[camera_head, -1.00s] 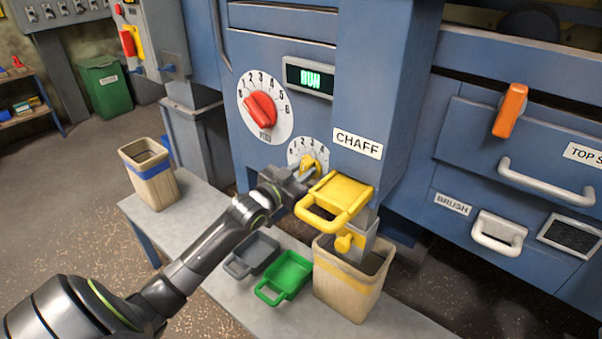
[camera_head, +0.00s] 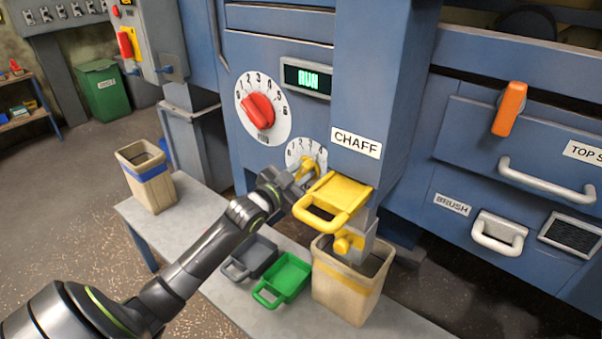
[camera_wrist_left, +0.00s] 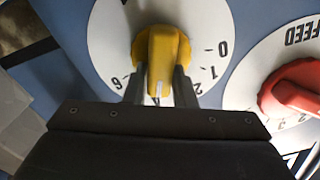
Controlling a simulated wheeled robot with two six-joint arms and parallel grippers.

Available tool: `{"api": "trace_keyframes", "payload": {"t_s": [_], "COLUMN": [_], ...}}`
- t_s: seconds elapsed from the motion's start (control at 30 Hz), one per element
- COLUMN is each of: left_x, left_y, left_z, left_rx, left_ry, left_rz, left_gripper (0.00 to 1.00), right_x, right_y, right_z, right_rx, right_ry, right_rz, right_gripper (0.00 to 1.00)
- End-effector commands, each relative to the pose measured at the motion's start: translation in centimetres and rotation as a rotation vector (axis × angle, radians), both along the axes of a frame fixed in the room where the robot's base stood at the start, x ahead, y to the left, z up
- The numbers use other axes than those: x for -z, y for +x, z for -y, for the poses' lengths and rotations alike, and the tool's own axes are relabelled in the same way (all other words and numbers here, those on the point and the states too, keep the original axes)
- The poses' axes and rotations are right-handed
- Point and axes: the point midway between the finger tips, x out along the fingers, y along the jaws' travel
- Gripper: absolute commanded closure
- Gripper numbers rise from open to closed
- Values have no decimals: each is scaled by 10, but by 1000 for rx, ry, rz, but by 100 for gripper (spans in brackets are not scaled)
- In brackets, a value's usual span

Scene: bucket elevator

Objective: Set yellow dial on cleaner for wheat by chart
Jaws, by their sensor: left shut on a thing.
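The yellow dial (camera_head: 309,167) sits on a white numbered plate (camera_head: 294,154) on the blue machine, under the red dial. My left gripper (camera_head: 298,178) is at it, and its fingertips (camera_wrist_left: 162,88) lie on both sides of the yellow knob (camera_wrist_left: 165,55) in the left wrist view. It is shut on the knob. There the picture is upside down, and the knob's white mark points down, close to what looks like the 4. The fingers hide some numbers. No chart can be made out. My right gripper is not in view.
The red feed dial (camera_head: 258,111) is close above, next to a display (camera_head: 308,78) reading RUN. A yellow handled slide (camera_head: 340,195) under the CHAFF label juts out right beside my gripper. Grey (camera_head: 253,256) and green (camera_head: 287,276) scoops and a bin (camera_head: 347,283) stand below.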

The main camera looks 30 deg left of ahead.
Motion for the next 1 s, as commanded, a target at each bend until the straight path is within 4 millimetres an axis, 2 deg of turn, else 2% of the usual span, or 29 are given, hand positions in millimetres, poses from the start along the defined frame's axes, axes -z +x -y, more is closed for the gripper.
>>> {"api": "trace_keyframes", "payload": {"t_s": [0.03,0.17,0.57,0.63,1.0], "left_x": [0,0,0,0,-1], "left_y": [0,0,-6,-13,-67], "left_z": [0,0,-1,-1,-6], "left_rx": [-1,0,0,-1,-1], "left_ry": [-1,-1,-1,1,1], "left_rz": [-2,-1,-1,-2,-3], "left_gripper": [72,55,55,55,55], "right_x": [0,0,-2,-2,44], "right_y": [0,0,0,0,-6], "right_z": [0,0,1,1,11], "right_rx": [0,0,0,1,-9], "right_ry": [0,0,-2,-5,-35], "right_rz": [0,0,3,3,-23], "right_gripper": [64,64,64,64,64]}}
